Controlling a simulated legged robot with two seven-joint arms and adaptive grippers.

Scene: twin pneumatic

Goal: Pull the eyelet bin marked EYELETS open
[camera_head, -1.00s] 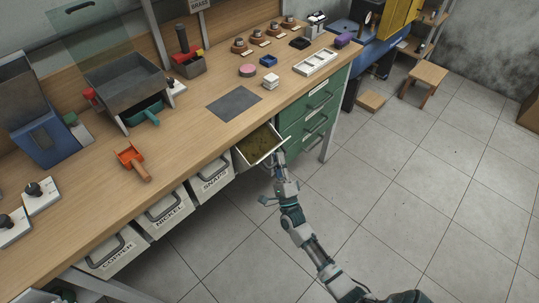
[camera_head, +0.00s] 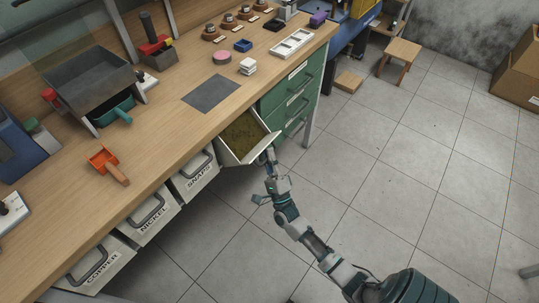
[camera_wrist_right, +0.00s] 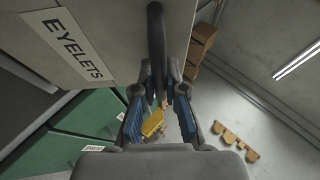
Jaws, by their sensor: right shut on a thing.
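The eyelet bin (camera_head: 263,150) is tilted out from under the bench, and yellowish-brown contents show inside it. In the right wrist view its pale front carries the label EYELETS (camera_wrist_right: 68,44), with a dark handle (camera_wrist_right: 156,45) beside the label. My right gripper (camera_head: 268,158) is at the bin's front in the head view. In the right wrist view the gripper (camera_wrist_right: 160,88) has its blue-padded fingers on both sides of the handle and is shut on it. My left gripper is not in view.
Closed bins marked SNAPS (camera_head: 196,178), NICKEL (camera_head: 150,216) and COPPER (camera_head: 95,268) hang left of the open bin. Green drawers (camera_head: 290,100) stand close on its right. The tiled floor (camera_head: 400,170) in front is clear apart from my arm.

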